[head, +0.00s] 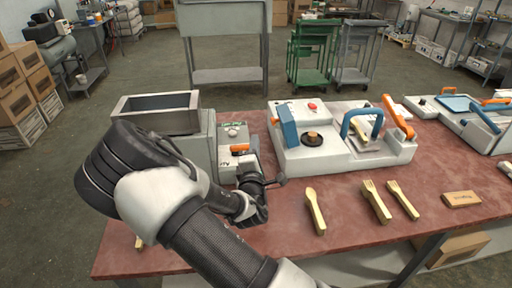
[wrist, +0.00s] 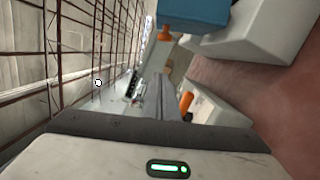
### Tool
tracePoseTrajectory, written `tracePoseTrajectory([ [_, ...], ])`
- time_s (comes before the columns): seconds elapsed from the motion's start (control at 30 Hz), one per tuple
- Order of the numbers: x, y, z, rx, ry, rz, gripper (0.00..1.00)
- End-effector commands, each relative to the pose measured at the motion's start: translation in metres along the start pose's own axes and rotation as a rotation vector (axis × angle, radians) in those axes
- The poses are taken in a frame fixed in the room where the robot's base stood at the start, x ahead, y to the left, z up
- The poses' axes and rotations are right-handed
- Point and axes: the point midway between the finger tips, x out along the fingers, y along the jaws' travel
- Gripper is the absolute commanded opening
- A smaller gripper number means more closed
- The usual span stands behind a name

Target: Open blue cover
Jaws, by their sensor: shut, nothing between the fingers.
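A blue upright panel (head: 288,126), which looks like the blue cover, stands at the left end of the white press machine (head: 290,158). A round black plate with a small brown piece (head: 311,138) lies just right of it. A blue block (wrist: 195,14) also shows at the top of the wrist view, against a white body; it looks like the same part. My gripper (head: 279,181) is in front of the machine's left end, low over the table, apart from the blue panel. Its fingers (wrist: 166,98) are shut and empty in the wrist view.
A wooden spoon (head: 315,210) and two wooden forks (head: 376,201) lie on the red table (head: 285,237). A blue arched handle (head: 361,121) stands farther right on the press.

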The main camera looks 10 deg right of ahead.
Motion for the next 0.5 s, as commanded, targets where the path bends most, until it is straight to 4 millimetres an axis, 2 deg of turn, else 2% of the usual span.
tracePoseTrajectory([
  [0.1,0.028,0.0,0.002,0.0,-0.003,0.003,0.0],
  [0.23,0.055,0.001,0.001,0.0,-0.002,0.002,0.0],
  [0.4,0.061,0.001,0.026,-0.002,-0.003,0.0,0.0],
  [0.5,0.063,0.001,0.034,-0.002,-0.002,0.0,0.0],
])
